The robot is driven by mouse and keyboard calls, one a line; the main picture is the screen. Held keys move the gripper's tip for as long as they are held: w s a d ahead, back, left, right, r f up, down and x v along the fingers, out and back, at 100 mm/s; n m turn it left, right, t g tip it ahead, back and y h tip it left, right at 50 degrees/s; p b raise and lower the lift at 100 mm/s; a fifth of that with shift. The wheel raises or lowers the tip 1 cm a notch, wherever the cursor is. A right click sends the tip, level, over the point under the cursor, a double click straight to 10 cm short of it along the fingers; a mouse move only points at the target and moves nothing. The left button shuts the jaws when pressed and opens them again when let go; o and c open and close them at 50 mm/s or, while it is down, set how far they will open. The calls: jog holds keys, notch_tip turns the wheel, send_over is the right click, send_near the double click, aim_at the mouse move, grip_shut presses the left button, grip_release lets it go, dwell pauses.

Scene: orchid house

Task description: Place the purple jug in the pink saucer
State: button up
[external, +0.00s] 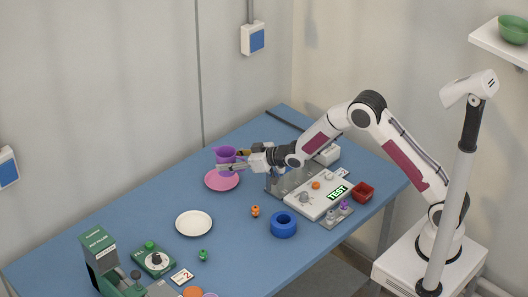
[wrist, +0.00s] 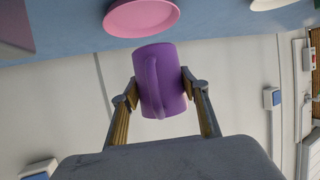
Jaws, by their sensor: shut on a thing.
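The purple jug (external: 225,154) is held between the fingers of my gripper (external: 234,160), above the pink saucer in the external view. In the wrist view the jug (wrist: 163,80) sits between both fingertips of my gripper (wrist: 158,88), with its handle facing the camera. The pink saucer (external: 221,181) lies flat on the blue table and looks empty. It also shows at the top of the wrist view (wrist: 143,17), apart from the jug. Part of the jug is hidden behind my fingers in the external view.
A white plate (external: 194,223) lies left of the pink saucer on the blue table (external: 150,215). Green equipment (external: 99,247) stands at the near left.

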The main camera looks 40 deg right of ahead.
jog(key=shift+f, duration=1.85)
